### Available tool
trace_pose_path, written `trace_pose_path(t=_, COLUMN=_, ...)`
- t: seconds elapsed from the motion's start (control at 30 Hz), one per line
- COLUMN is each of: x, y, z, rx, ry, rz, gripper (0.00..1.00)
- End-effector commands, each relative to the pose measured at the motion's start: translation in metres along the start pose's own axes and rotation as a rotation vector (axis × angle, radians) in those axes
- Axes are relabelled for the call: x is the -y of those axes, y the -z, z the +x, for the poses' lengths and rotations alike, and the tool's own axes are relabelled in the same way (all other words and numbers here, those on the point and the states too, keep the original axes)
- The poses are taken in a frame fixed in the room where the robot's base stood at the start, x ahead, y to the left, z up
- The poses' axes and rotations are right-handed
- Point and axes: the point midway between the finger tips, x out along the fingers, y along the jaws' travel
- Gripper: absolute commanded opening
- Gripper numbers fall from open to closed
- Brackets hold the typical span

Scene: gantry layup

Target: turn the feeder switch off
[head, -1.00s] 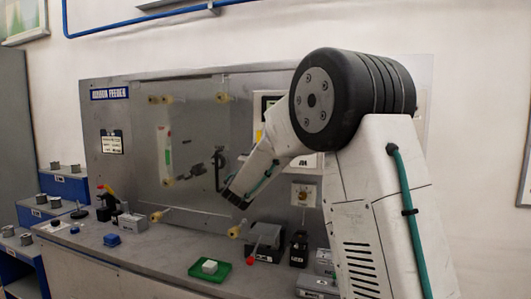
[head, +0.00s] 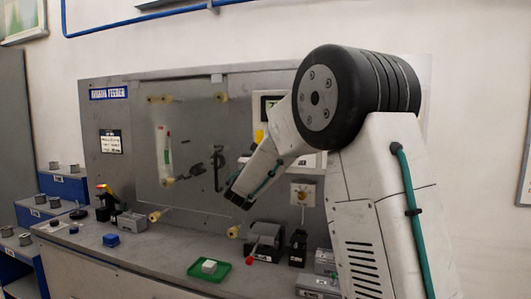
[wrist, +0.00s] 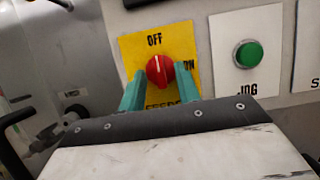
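The feeder switch is a red round knob (wrist: 158,70) on a yellow plate (wrist: 130,52) in the wrist view. The plate reads OFF above the knob and ON at its right; the lower word is partly hidden by my gripper. A pale mark on the knob points up, toward OFF. My gripper (wrist: 160,82) has its two teal fingers apart, one on each side of the knob's lower part. I cannot tell whether they touch it. In the head view my gripper (head: 238,199) is in front of the panel, and I cannot make out the switch there.
A green JOG button (wrist: 248,54) is on a white plate right of the switch. In the head view, a green tray (head: 209,272) with a white block, a red-knobbed lever (head: 252,254) and several small boxes stand on the bench below the grey panel (head: 120,170).

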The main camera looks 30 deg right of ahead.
Motion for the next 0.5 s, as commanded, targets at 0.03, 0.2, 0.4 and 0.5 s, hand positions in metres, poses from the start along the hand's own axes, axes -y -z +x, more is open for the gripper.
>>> trace_pose_path(t=0.03, x=0.0, y=0.0, z=0.0, rx=0.0, ry=0.0, rz=0.0, gripper=0.33)
trace_pose_path(t=0.2, x=0.0, y=0.0, z=-0.003, rx=0.001, ry=0.0, rz=0.001, gripper=0.33)
trace_pose_path(t=0.4, x=-0.001, y=0.0, z=-0.031, rx=0.0, ry=-0.003, rz=0.0, gripper=0.33)
trace_pose_path(t=0.5, x=-0.001, y=-0.001, z=-0.049, rx=0.0, ry=-0.003, rz=0.001, gripper=0.33)
